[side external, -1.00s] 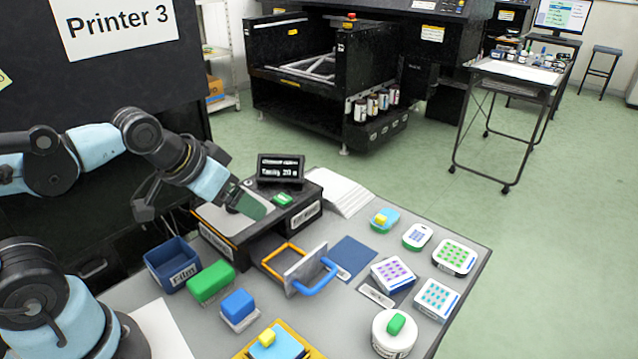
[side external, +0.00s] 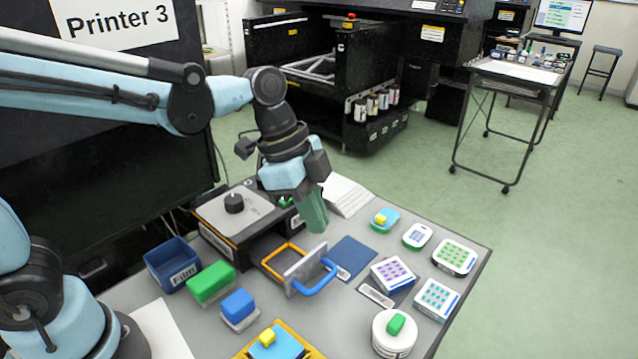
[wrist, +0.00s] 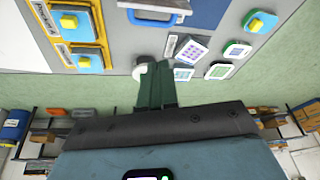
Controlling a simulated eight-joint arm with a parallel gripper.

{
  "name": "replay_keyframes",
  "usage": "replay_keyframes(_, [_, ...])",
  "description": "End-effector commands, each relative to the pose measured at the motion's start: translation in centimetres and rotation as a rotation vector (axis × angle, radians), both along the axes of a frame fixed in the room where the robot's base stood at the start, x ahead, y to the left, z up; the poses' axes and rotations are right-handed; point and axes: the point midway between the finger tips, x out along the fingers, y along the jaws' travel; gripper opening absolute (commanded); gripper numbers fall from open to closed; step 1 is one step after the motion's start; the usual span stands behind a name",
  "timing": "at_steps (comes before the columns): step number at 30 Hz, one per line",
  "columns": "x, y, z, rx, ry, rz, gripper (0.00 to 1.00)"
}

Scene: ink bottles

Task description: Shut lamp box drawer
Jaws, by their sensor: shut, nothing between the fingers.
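The lamp box (side external: 207,236) is a dark box with a grey top and a black knob. Its drawer (side external: 303,264) is pulled out at the front, with an orange frame, a pale front panel and a blue handle (side external: 318,285). The handle also shows at the top edge of the wrist view (wrist: 155,18). My gripper (side external: 318,228) points down with green fingers shut and empty, above the bench and behind the drawer front in the side view. In the wrist view the fingers (wrist: 158,68) reach up from the bottom, apart from the handle.
A blue bin (side external: 172,265), a green block (side external: 211,283) and a blue block (side external: 238,306) stand left of the drawer. A blue mat (side external: 353,256) and several dotted boxes lie to its right. A white round tub (side external: 394,335) stands at the front.

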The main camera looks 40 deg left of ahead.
Motion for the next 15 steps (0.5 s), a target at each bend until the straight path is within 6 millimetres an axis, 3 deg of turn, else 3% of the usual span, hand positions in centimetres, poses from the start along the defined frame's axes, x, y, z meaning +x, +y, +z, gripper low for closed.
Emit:
replay_keyframes(3, [0.5, -2.2, -0.5, -0.009, 0.018, -0.185, 0.0])
replay_keyframes(6, [0.6, -3.1, -0.7, -0.017, 0.024, -0.278, 0.0])
replay_keyframes(15, [0.7, -4.2, -2.5, -0.022, 0.026, -0.327, 0.0])
